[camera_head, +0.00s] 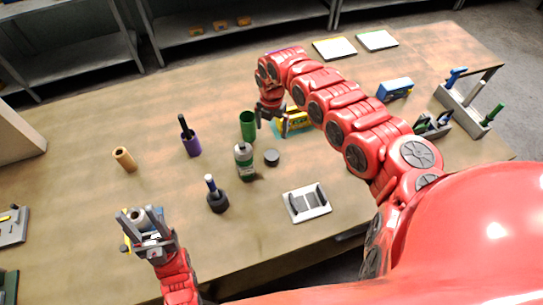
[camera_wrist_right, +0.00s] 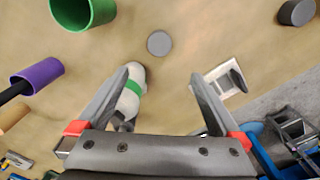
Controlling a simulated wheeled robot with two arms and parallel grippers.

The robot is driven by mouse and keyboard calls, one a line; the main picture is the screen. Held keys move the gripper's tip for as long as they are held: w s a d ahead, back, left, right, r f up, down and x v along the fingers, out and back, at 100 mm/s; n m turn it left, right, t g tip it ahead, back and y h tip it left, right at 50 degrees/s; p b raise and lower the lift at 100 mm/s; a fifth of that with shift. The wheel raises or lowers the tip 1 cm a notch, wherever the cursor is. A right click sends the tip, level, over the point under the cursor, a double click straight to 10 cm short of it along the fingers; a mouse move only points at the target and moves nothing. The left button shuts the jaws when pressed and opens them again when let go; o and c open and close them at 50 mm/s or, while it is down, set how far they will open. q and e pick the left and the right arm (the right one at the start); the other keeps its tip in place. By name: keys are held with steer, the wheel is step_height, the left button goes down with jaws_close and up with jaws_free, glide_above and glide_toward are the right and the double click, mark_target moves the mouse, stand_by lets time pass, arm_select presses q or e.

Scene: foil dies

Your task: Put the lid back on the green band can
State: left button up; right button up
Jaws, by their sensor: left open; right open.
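My right gripper (camera_head: 270,118) is open and empty above the table, beyond the can and disc. My left gripper (camera_head: 140,218) is open at the near left, well apart from the can; a round pale thing shows near its fingers.
A green cup (camera_head: 248,126) stands just behind the can. A purple cup (camera_head: 192,147) and a tan tube (camera_head: 124,158) stand left. A dark pot (camera_head: 217,202) and a white tray (camera_head: 306,203) are nearer. A dark cylinder (camera_wrist_right: 297,12) shows in the right wrist view.

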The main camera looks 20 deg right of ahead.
steer(key=b, duration=0.7)
glide_toward(272, 155)
step_height(272, 155, down, 5)
steer(key=shift+a+f, duration=0.1)
steer(key=shift+s, duration=0.1)
step_height(272, 155, down, 5)
steer(key=b, duration=0.5)
steer(key=shift+f, duration=0.15)
steer(key=shift+w, duration=0.2)
steer(key=shift+r, duration=0.2)
steer(key=c, duration=1.3)
